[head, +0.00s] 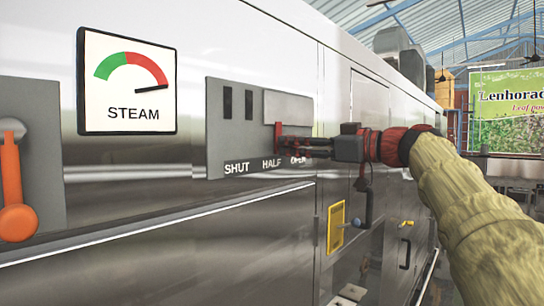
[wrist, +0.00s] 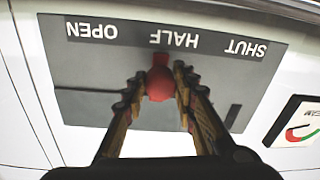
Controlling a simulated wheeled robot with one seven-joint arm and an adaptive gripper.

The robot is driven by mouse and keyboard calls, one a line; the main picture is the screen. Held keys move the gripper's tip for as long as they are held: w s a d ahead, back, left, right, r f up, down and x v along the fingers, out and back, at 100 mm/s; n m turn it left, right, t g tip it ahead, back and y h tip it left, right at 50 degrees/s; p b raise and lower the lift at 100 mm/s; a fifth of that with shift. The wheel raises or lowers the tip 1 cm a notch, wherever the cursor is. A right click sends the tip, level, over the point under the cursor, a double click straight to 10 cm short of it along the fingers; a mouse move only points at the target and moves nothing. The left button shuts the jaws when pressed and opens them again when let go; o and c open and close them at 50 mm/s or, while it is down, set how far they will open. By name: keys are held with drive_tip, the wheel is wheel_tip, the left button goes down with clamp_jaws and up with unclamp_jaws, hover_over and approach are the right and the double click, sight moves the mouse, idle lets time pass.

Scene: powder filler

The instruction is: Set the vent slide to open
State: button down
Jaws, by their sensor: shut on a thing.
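The vent slide is a grey plate (head: 289,107) on a larger grey panel (head: 222,140) on the steel machine. The panel is lettered SHUT, HALF and OPEN from left to right in the head view. The slide's red knob (head: 278,136) stands above HALF. My fingers partly cover OPEN in the head view.
A STEAM gauge (head: 128,82) is left of the panel, its needle right of the green band. An orange lever (head: 15,190) is at the far left. Below my arm are a yellow frame (head: 336,228) and a dark handle (head: 366,205). Dark vent slots (head: 227,103) show left of the slide.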

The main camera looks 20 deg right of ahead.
drive_tip(key=w+d+p, duration=0.1)
drive_tip(key=w+d, duration=0.3)
drive_tip(key=d, duration=0.4)
drive_tip(key=shift+w+d+r, duration=0.15)
drive_tip(key=shift+w+d, duration=0.1)
drive_tip(key=shift+d, duration=0.15)
drive_tip(key=c, duration=1.8)
unclamp_jaws()
drive_tip(key=shift+o, duration=1.3)
drive_tip(key=shift+w+d, duration=0.15)
drive_tip(key=shift+d, duration=0.05)
drive_tip(key=shift+o, duration=0.7)
drive_tip(key=shift+a, duration=0.1)
